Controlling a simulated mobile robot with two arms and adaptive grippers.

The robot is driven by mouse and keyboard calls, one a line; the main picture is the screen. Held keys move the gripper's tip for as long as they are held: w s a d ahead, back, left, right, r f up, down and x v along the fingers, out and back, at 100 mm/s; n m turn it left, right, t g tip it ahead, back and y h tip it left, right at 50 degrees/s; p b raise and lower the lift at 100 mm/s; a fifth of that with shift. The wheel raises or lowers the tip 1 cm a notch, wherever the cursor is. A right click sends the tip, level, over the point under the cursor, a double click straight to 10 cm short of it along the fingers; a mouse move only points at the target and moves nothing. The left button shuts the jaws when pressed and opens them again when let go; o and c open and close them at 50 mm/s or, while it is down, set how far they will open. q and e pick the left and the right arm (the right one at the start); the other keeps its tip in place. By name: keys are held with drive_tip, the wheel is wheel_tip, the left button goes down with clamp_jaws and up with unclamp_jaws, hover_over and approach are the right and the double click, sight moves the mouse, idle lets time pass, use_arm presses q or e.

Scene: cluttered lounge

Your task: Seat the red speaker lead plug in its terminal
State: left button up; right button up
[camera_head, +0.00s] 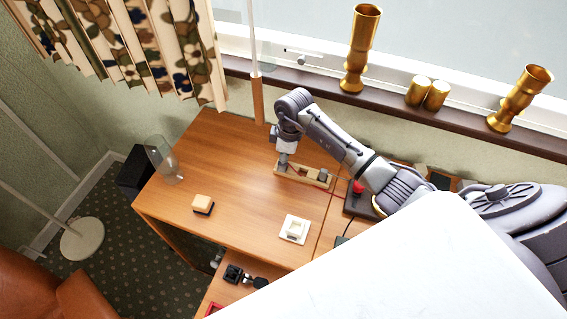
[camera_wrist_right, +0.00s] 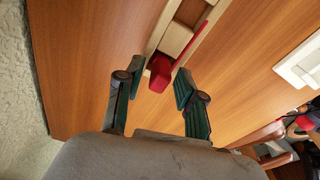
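The red plug (camera_wrist_right: 159,72) shows in the right wrist view at the near end of a pale wooden holder (camera_wrist_right: 182,38), with a thin red strip running along the holder beyond it. In the head view the wooden holder (camera_head: 319,182) lies on the table near its back edge. My right gripper (camera_wrist_right: 160,73) is open, with one finger on each side of the red plug and a small gap showing on both sides. In the head view my right gripper (camera_head: 284,161) points down at the holder's left end and hides the plug there. My left gripper is not in view.
On the wooden table (camera_head: 235,165) are a white square piece (camera_head: 294,229), a yellow-topped block (camera_head: 203,203) and a clear glass (camera_head: 165,160). A dark box with a red knob (camera_head: 358,187) stands right of the holder. Brass vases (camera_head: 361,45) stand on the windowsill. The left-middle tabletop is clear.

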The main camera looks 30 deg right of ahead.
clamp_jaws()
drive_tip(key=shift+r, duration=0.1)
